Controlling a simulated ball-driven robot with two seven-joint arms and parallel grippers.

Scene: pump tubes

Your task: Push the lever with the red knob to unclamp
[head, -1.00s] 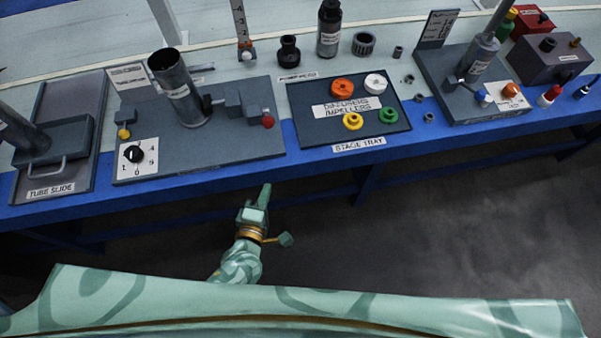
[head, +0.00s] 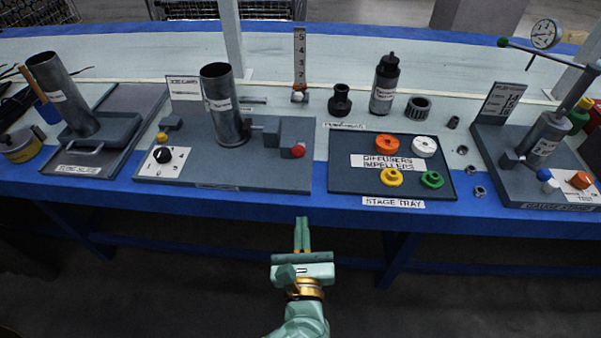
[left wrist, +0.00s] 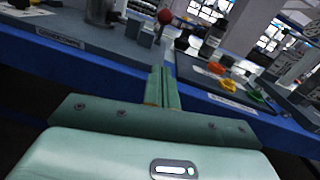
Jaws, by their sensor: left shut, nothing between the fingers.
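The red knob (head: 298,151) sits on the lever at the right end of the clamp fixture's grey base plate (head: 235,180). A grey metal tube (head: 222,105) stands upright on that plate, beside the clamp block (head: 265,132). My left gripper (head: 302,222) is shut and empty, in front of the bench edge and below the knob in the head view. It is apart from the knob. In the left wrist view the shut fingers (left wrist: 162,88) point toward the bench, with the red knob (left wrist: 165,17) beyond their tips. My right gripper is not in view.
The stage tray (head: 340,180) with colored rings lies right of the fixture. A tube slide (head: 120,150) is at the left, and a gauge fixture (head: 530,160) at the right. The blue bench edge (head: 250,205) is bare before the knob.

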